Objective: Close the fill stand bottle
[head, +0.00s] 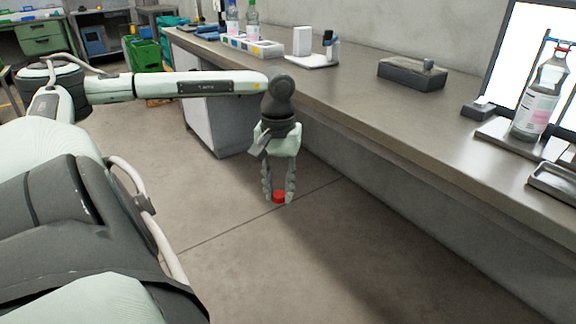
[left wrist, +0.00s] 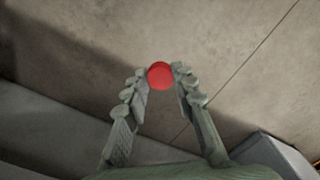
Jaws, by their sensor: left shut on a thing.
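My left gripper (head: 279,196) is shut on a small red cap (head: 279,197) and holds it in the air in front of the bench, over the floor. In the left wrist view the red cap (left wrist: 161,75) sits between the two fingertips. The fill stand bottle (head: 539,98) is a clear bottle with a pale pink label. It stands upright on the fill stand (head: 497,131) at the right end of the bench, well apart from the gripper. Its top is close to the stand's blue frame, and I cannot tell whether its mouth is bare. My right gripper is not in view.
The long bench (head: 400,105) carries a grey box (head: 411,75), a white device (head: 302,42) and a rack (head: 252,47) with bottles. A bright screen (head: 513,50) stands behind the fill stand. A metal tray (head: 556,180) lies at the front right.

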